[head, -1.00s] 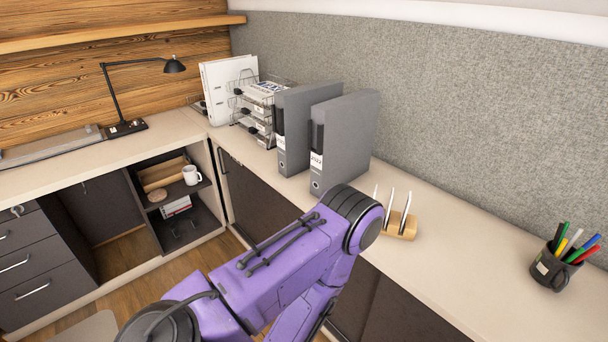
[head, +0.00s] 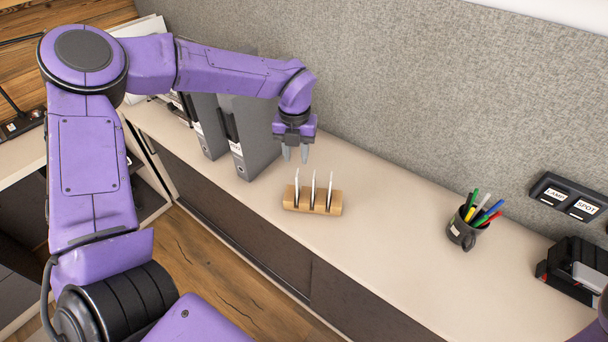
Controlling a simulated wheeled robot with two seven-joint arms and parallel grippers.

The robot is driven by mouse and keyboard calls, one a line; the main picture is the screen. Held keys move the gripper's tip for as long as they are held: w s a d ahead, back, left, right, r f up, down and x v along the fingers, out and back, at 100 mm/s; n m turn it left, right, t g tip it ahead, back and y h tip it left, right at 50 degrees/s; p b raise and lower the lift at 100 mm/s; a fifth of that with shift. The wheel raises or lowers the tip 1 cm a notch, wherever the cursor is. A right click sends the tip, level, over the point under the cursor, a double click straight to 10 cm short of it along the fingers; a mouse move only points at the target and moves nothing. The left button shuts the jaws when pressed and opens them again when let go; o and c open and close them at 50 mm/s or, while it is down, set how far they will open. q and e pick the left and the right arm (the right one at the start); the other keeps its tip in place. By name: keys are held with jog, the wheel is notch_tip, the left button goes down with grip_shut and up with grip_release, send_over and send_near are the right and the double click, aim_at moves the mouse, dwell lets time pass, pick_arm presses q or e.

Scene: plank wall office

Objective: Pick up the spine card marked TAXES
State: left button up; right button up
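Three thin white cards stand upright, edge-on, in a wooden holder (head: 336,208) on the counter: a left card (head: 297,187), a middle card (head: 313,190) and a right card (head: 330,190). No writing on them can be read, so I cannot tell which is marked TAXES. My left gripper (head: 295,156) points down behind and above the holder, at its left side in the picture. Its two grey fingers are apart with nothing between them. It touches no card. My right gripper is not in view.
Grey binders (head: 252,140) stand to the left, partly behind my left arm. A dark cup with pens (head: 463,231) is on the right. A wall panel (head: 568,196) labelled LAMP and SPOT and a black device (head: 570,268) are farther right. The counter (head: 400,240) between holder and cup is clear.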

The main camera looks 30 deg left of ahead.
aim_at(297, 178)
pick_arm(q)
jog(key=f+p, duration=0.1)
jog(key=f, duration=0.4)
jog(key=f+p, duration=0.1)
jog(key=f, duration=0.3)
jog(key=shift+w+f, duration=0.2)
jog(key=shift+f, duration=0.2)
grip_shut()
